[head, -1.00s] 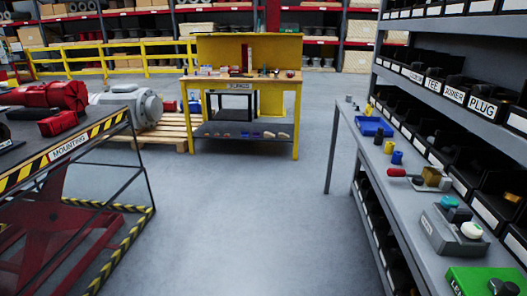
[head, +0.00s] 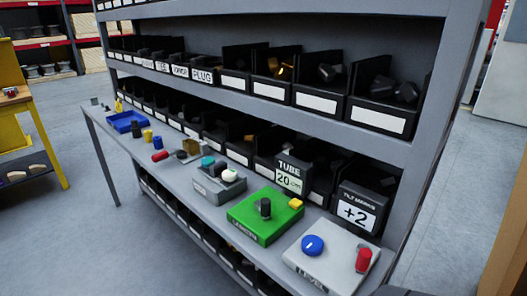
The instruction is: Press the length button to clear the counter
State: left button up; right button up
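A green box (head: 249,228) with a blurred label on its front, starting "LEN" in the earlier view, stands on the grey shelf bench. It carries an upright black knob (head: 265,208) and a small yellow button (head: 296,203) at its right back corner. A black display (head: 291,174) reading "TUBE 20" stands behind the green box. Neither of my grippers shows in the head view, so nothing of mine is seen touching the box.
Right of the green box is a light grey "LEVEL" box (head: 318,270) with a blue knob (head: 312,245) and a red knob (head: 363,260). A grey button box (head: 217,188) stands left. Open floor (head: 120,250) lies in front.

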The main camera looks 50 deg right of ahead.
aim_at(295, 203)
jog(key=z, duration=1.7)
